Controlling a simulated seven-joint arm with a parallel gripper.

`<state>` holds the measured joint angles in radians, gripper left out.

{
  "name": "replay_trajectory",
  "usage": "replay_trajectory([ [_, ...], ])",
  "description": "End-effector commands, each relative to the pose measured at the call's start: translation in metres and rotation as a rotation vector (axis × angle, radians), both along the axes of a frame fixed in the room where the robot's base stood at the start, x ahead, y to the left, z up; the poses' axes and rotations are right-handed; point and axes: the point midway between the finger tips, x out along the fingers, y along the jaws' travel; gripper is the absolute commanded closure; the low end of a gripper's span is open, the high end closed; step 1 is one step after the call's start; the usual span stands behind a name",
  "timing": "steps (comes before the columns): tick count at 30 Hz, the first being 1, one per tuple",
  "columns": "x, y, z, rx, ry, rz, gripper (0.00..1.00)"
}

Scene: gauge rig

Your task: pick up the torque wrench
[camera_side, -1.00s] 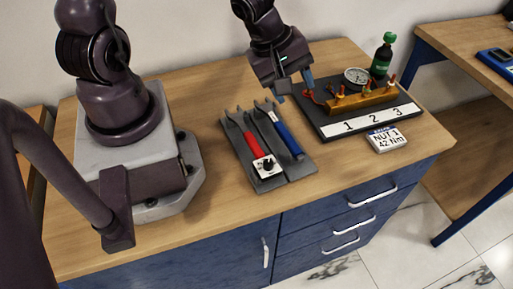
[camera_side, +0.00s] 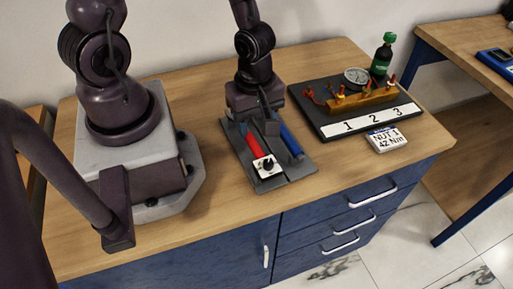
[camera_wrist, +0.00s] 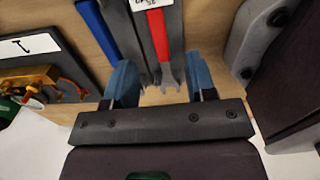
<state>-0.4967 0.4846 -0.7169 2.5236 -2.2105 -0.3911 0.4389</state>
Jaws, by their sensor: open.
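Two wrench-like tools lie side by side on a grey tray (camera_side: 270,184). One has a red handle (camera_side: 252,146), the other a blue handle (camera_side: 291,142). I cannot tell for certain which is the torque wrench. My gripper (camera_side: 257,124) is over the tray's far end and hides the tool heads in the side view. In the wrist view my gripper (camera_wrist: 160,72) is open, with the red tool's forked head (camera_wrist: 168,75) between its blue-padded fingers. The blue handle (camera_wrist: 98,30) is outside the left finger.
Right of the tray, a dark board (camera_side: 312,118) numbered 1, 2, 3 carries a brass block (camera_side: 362,99) with red-tipped pegs and a gauge (camera_side: 356,75). A "NUT 1 42 Nm" sign (camera_side: 387,139) is in front. Bare wood lies in front of the tray.

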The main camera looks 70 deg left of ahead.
Motion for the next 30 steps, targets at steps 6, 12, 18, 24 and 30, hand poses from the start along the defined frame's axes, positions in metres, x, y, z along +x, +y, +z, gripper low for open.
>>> replay_trajectory([
  [6,0.000,-0.001,-0.018,-0.001,0.000,-0.002,0.49],
  [12,0.001,0.000,-0.024,0.000,-0.001,-0.001,0.49],
  [18,0.001,-0.001,-0.041,0.001,0.002,-0.006,0.49],
  [24,0.002,-0.001,-0.057,0.002,0.002,-0.001,0.49],
  [30,0.003,0.000,-0.068,0.002,0.000,-0.001,0.49],
])
